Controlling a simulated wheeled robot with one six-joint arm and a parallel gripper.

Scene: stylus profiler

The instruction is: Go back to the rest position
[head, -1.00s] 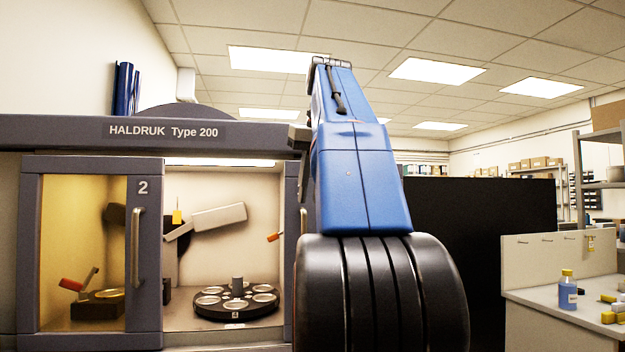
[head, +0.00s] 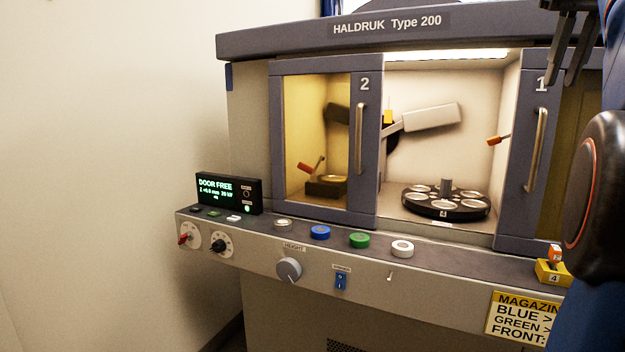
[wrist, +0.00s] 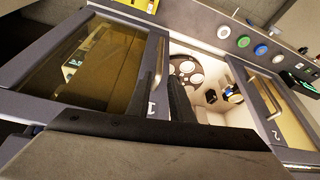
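My gripper (head: 566,62) hangs at the upper right of the head view, in front of the profiler's top right part. Its two dark fingers stand apart with nothing between them. In the wrist view the fingers (wrist: 164,85) also show a gap, with door 1 (wrist: 152,110) and the open chamber behind them. The profiler (head: 387,24) is labelled HALDRUK Type 200. Door 2 (head: 364,150) and door 1 (head: 541,130) stand apart, leaving the middle of the chamber open. The round sample turntable (head: 446,203) sits inside, with several pale discs.
The control ledge holds a display reading DOOR FREE (head: 228,190), a blue button (head: 320,232), a green button (head: 359,240), a white button (head: 402,248) and a height knob (head: 289,270). A yellow block (head: 553,272) marked 4 sits at the right end. A bare wall is at left.

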